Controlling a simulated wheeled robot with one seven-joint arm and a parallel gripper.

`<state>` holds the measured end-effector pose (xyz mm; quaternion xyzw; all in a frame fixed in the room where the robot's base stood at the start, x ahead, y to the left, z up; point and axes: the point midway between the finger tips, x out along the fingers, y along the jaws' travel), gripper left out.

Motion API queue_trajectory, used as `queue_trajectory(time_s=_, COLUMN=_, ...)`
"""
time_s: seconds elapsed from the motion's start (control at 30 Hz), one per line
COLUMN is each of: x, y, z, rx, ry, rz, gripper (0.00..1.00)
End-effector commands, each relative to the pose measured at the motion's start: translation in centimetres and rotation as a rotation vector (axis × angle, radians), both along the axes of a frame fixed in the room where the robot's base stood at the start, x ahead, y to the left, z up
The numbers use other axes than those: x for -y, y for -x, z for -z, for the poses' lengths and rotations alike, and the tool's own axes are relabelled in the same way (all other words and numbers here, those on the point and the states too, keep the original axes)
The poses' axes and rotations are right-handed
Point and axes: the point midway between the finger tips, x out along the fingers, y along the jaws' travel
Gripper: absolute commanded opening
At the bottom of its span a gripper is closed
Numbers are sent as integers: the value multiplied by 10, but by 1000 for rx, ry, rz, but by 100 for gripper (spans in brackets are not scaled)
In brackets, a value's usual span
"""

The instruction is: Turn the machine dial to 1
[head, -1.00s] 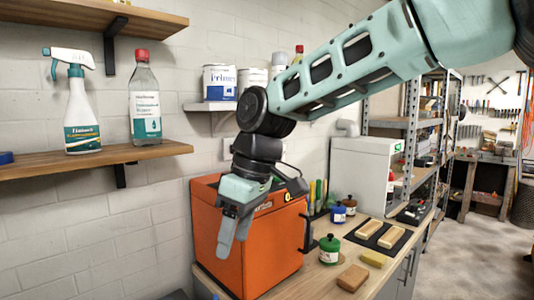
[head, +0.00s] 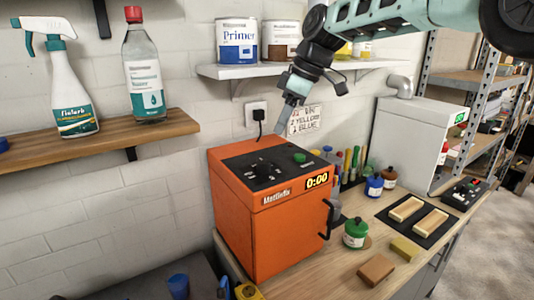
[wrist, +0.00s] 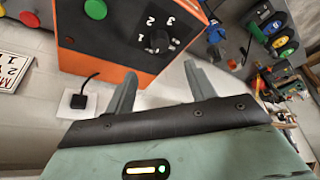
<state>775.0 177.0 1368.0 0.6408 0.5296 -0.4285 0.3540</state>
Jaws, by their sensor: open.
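The machine is an orange box (head: 262,235) on the wooden bench, with a black top panel and a front display reading 0:00. Its dark dial (head: 262,170) is on the panel, left of a green button (head: 299,157). In the wrist view the dial (wrist: 160,41) is beside white numbers including 1, 2 and 3; its exact setting is unclear. My gripper (head: 284,118) is above and behind the panel in the head view, near the wall. In the wrist view my gripper (wrist: 160,72) is open and empty, its fingers apart from the dial.
A shelf (head: 300,68) with primer cans (head: 237,40) is on the wall beside my arm. An outlet with a plug (head: 257,115) is behind the machine. Jars (head: 355,233) and wooden blocks (head: 376,270) stand on the bench to the right.

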Motion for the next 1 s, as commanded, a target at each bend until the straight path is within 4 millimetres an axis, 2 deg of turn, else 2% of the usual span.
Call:
queue_trajectory(time_s=0.3, x=-25, y=-4, z=59, rx=-6, ry=1, rz=0, gripper=55)
queue_trajectory(time_s=0.5, x=-37, y=-7, z=89, rx=-3, ry=1, rz=1, gripper=55)
queue_trajectory(time_s=0.7, x=-43, y=-8, z=104, rx=-2, ry=0, rz=1, gripper=55)
queue_trajectory(time_s=1.0, x=-43, y=-8, z=106, rx=1, ry=-1, rz=1, gripper=55)
